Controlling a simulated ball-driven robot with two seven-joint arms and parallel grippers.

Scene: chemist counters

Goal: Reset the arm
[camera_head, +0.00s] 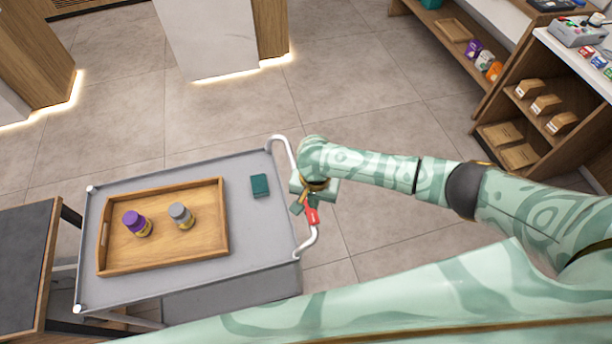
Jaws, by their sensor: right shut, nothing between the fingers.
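My right arm comes in from the right in the head view, and its gripper (306,206) is over the right end of the grey cart (260,235), by the white handle. The gripper is shut, and I see nothing held in it. A red part shows at the gripper. A wooden tray (190,256) sits on the cart with a purple-capped bottle (135,222) and a grey-capped bottle (181,215) upright in it. A small dark green box (260,186) lies on the cart top between the tray and the gripper. My left gripper is not in view.
A dark-topped wooden table (22,262) stands left of the cart. Wooden shelves (545,105) with boxes and a white counter are at the upper right. A white counter base (210,40) stands at the back. Tiled floor (380,100) between them is clear.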

